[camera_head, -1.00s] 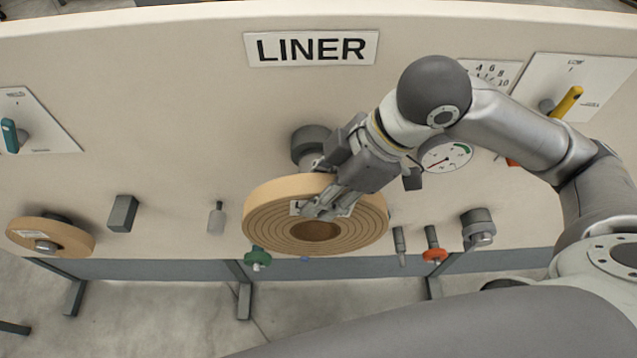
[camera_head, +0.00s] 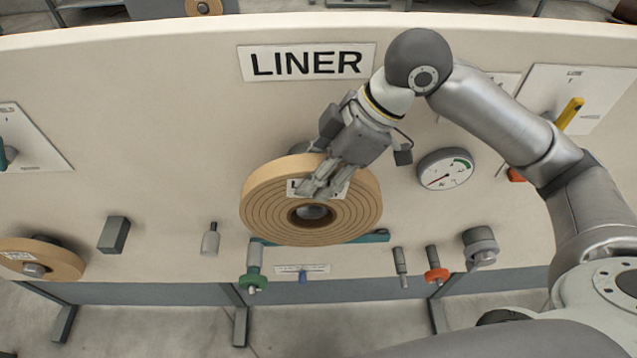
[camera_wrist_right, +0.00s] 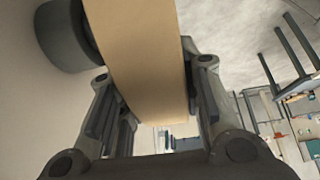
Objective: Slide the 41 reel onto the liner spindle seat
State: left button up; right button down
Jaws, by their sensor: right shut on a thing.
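The tan reel (camera_head: 262,212) is wound in rings and hangs against the panel below the LINER sign. A grey spindle end (camera_head: 313,212) shows in its centre hole, so the reel is around the spindle. Its label is mostly covered by my fingers, so I cannot read the number. My right gripper (camera_head: 322,184) is shut on the reel's upper rim. In the right wrist view the reel (camera_wrist_right: 145,60) passes between the two fingers, and the dark round seat (camera_wrist_right: 68,40) is beside it at the upper left. My left gripper is not in view.
Another tan reel (camera_head: 50,262) sits on the panel at the left. A gauge (camera_head: 445,169), a yellow lever (camera_head: 569,113) and a grey knob (camera_head: 480,246) are at the right. Green (camera_head: 254,281) and red (camera_head: 436,275) handwheels stand below the reel. A teal bar (camera_head: 375,237) runs behind it.

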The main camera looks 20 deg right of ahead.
jog(key=shift+w+d, duration=0.1)
jog(key=shift+w, duration=0.6)
jog(key=shift+w+d+b, duration=0.2)
jog(key=shift+w+b, duration=0.1)
jog(key=shift+w, duration=0.35)
jog(key=shift+w+d+b, duration=0.25)
jog(key=shift+w+b, duration=0.05)
jog(key=shift+w, duration=0.4)
jog(key=shift+w+d+b, duration=0.2)
jog(key=shift+w+b, duration=0.1)
jog(key=shift+w, duration=0.35)
jog(key=shift+p, duration=0.3)
jog(key=shift+w+f, duration=0.1)
jog(key=shift+w, duration=0.05)
